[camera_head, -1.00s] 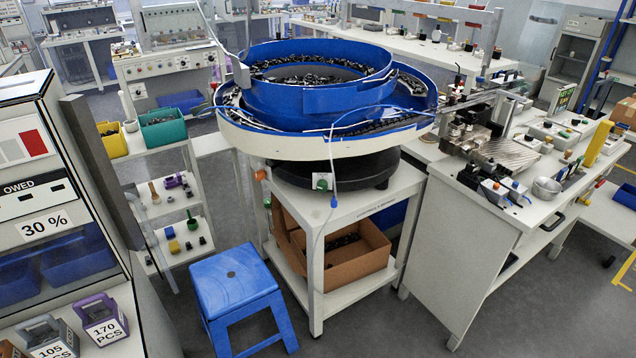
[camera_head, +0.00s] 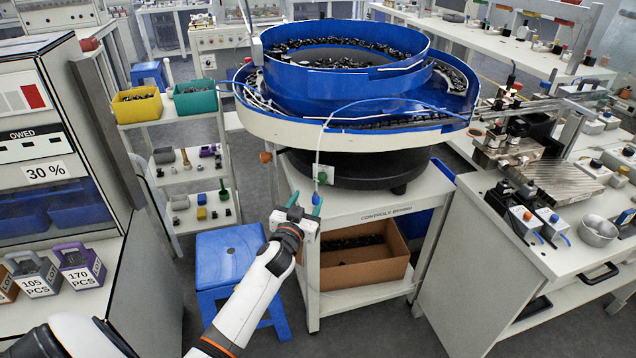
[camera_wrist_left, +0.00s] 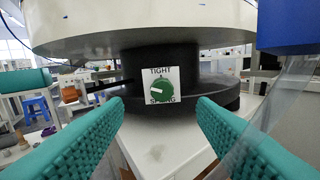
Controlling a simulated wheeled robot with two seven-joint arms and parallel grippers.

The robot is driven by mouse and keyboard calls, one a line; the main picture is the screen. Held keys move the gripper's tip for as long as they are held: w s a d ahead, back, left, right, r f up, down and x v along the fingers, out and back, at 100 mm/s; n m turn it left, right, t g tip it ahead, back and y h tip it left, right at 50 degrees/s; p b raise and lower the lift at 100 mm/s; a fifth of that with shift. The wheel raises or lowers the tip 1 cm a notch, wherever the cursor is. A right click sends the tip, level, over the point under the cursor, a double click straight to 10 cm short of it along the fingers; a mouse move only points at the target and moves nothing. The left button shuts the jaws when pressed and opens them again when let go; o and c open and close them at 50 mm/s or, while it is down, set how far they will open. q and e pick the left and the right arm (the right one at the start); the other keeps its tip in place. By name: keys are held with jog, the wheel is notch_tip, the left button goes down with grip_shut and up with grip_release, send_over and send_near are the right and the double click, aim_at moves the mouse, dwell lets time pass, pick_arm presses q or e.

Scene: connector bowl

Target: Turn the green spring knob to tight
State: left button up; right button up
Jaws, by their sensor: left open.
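The green spring knob (camera_wrist_left: 156,93) is round and sits on a white square plate (camera_wrist_left: 170,72) below the bowl. The plate reads TIGHT above the knob, with lettering partly covered below it. A pale pointer mark on the knob faces roughly left. In the head view the plate (camera_head: 328,170) shows small under the bowl's rim; the knob is not clear there. My left gripper (camera_head: 305,203) is open and empty, in front of and below the plate. Its teal fingers (camera_wrist_left: 160,125) stand either side of the knob in the wrist view, short of it. My right gripper is out of view.
The blue feeder bowl (camera_head: 345,85) overhangs the plate, on a dark round base (camera_head: 350,178) and white stand (camera_head: 385,208). A blue stool (camera_head: 228,250) stands beside my left arm. A cardboard box (camera_head: 360,262) sits on the lower shelf.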

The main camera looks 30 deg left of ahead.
aim_at(319, 181)
pick_arm(q)
jog(key=b+x, duration=0.1)
jog(key=x, duration=0.8)
jog(key=shift+w+d+f, duration=0.1)
jog(key=shift+w, duration=0.3)
jog(key=shift+c, duration=0.4)
jog(key=c, duration=0.9)
